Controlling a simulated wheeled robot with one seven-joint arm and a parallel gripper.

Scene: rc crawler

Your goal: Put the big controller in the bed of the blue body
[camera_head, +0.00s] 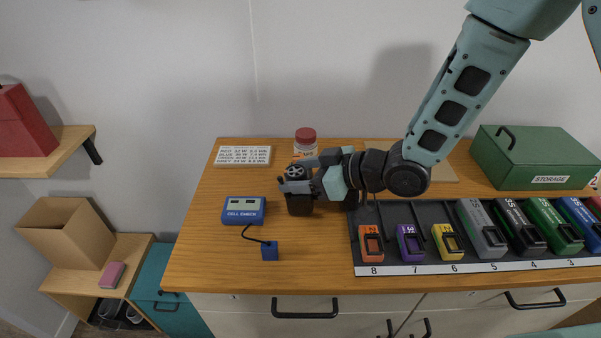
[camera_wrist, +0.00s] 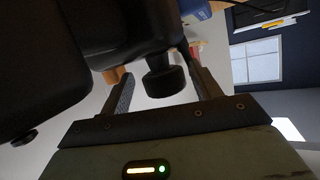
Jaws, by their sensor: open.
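A black controller (camera_head: 299,204) with a spoked wheel on top is upright over the middle of the table, at my gripper's end. My gripper (camera_head: 312,179) reaches in from the right, level with its upper part and partly covering it. In the wrist view my gripper (camera_wrist: 163,84) is open, and a dark round knob of the black controller (camera_wrist: 120,30) lies between the two fingers. Gaps show between the knob and the fingers. I cannot tell whether the base touches the table. I cannot make out a blue body with a bed in either view.
A blue cell checker (camera_head: 243,211) with a cabled blue block (camera_head: 270,251) lies left of the controller. A red-lidded jar (camera_head: 305,142) stands behind. A black rack (camera_head: 400,212) of numbered packs and a green storage box (camera_head: 533,158) fill the right. The table's front middle is clear.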

